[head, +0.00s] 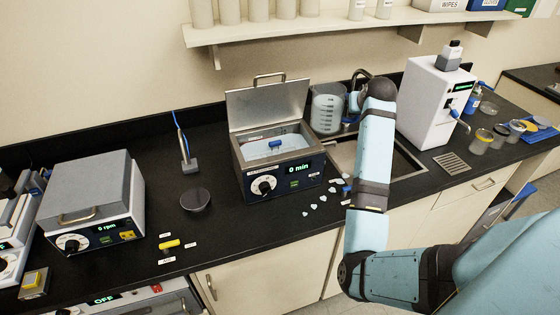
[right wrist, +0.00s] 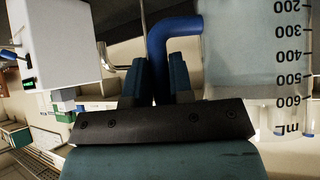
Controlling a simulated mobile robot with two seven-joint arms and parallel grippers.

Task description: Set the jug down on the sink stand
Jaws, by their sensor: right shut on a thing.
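The jug (head: 327,110) is clear with graduations and a blue handle, behind the left end of the sink (head: 408,166), right of the open water bath. In the right wrist view the jug (right wrist: 255,50) fills the upper right, its marks upside down. My right gripper's fingers (right wrist: 161,78) are shut on its blue handle (right wrist: 172,30). In the head view my right arm hides part of the sink and most of this gripper. I cannot make out the sink stand, or tell whether the jug touches anything below. My left gripper is not in view.
The water bath (head: 310,184) has its lid up, close left of the jug. A faucet (head: 360,75) rises behind my wrist. A white dispenser (head: 433,100) stands right of the sink. Small pale pieces (head: 322,198) lie on the counter before the bath.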

